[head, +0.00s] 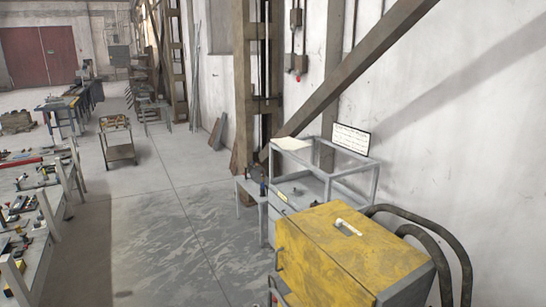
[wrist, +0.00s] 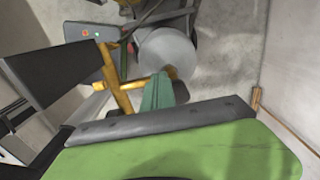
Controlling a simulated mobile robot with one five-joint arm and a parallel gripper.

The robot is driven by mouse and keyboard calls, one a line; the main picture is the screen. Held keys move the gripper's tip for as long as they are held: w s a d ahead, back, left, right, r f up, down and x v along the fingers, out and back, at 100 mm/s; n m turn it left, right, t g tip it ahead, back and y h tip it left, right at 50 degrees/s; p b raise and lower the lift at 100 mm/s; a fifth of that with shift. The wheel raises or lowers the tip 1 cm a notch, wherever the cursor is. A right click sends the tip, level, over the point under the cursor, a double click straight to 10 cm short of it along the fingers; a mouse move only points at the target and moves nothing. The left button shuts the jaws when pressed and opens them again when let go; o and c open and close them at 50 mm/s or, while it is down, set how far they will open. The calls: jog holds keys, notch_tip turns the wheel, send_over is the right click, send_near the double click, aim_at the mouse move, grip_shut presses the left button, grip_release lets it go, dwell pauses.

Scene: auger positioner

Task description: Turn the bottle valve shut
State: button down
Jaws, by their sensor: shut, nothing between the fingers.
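I cannot make out the bottle or its valve in either view. No fingertips of my gripper can be made out in either view, so its place relative to the valve cannot be told. The wrist view shows a large green surface (wrist: 190,152) close in front, with a dark grey strip (wrist: 165,119) along its upper edge. Behind it are a pale grey round part (wrist: 165,55), a tapered green piece (wrist: 157,94) and a yellow frame (wrist: 122,97).
In the head view a scuffed yellow cabinet (head: 335,250) stands close at lower right, with dark hoses (head: 450,245) beside the wall. A grey frame stand (head: 340,185) is behind it. A cluttered workbench (head: 40,215) runs along the left. The floor between (head: 165,215) is clear.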

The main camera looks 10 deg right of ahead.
jog(key=shift+w+d, duration=0.1)
jog(key=shift+d, duration=0.3)
jog(key=shift+w+d, duration=0.15)
jog(key=shift+d, duration=0.35)
jog(key=shift+w+d, duration=0.15)
jog(key=shift+d, duration=0.5)
jog(key=shift+w, duration=0.15)
notch_tip(320, 180, up, 6)
jog(key=p, duration=0.6)
jog(key=shift+w, duration=0.3)
